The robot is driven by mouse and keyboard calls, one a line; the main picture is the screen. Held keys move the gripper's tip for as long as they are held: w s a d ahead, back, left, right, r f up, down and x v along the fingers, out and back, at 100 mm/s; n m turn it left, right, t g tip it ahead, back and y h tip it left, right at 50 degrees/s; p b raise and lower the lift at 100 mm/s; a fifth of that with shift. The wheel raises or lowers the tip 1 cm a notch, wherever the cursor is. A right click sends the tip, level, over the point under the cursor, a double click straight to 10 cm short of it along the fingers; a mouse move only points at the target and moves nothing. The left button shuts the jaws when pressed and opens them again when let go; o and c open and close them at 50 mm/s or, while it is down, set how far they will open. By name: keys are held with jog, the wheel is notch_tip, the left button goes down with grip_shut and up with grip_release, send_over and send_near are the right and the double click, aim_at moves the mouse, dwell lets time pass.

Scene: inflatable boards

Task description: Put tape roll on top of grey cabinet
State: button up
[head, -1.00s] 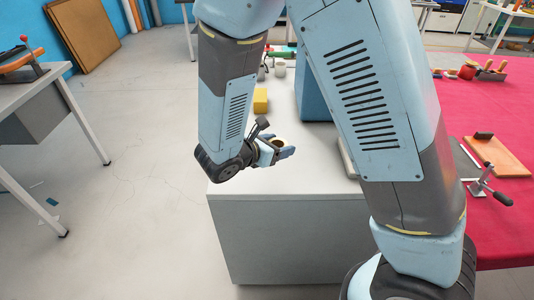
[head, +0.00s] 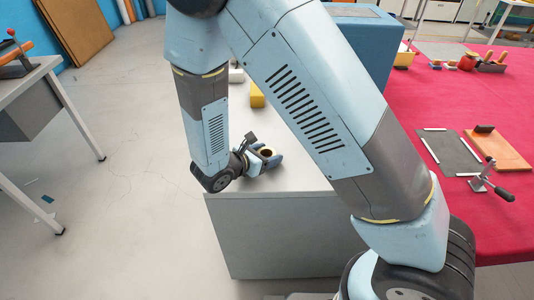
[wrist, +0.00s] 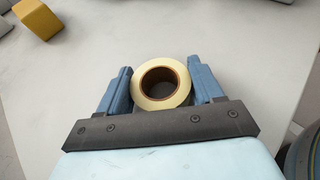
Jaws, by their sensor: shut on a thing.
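The tape roll (wrist: 161,101) is pale yellow with a brown core and sits between the two blue fingers of my gripper (wrist: 160,84) in the wrist view. My gripper (head: 270,156) is shut on it, and the roll (head: 267,151) shows small in the head view. The grey cabinet (head: 275,235) has a pale top, and my gripper is over or at that top near its front left edge. I cannot tell whether the roll touches the surface. My arm hides part of the cabinet top.
A yellow block (head: 257,96) stands farther back on the cabinet top. A blue box (head: 362,42) stands behind my arm. A red-covered table (head: 410,115) with tools is at the right. A bench (head: 45,70) is at the left. The cabinet top around the roll is clear.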

jog(key=o, duration=1)
jog(key=shift+o, duration=0.2)
jog(key=v, duration=1.2)
jog(key=shift+s, duration=0.1)
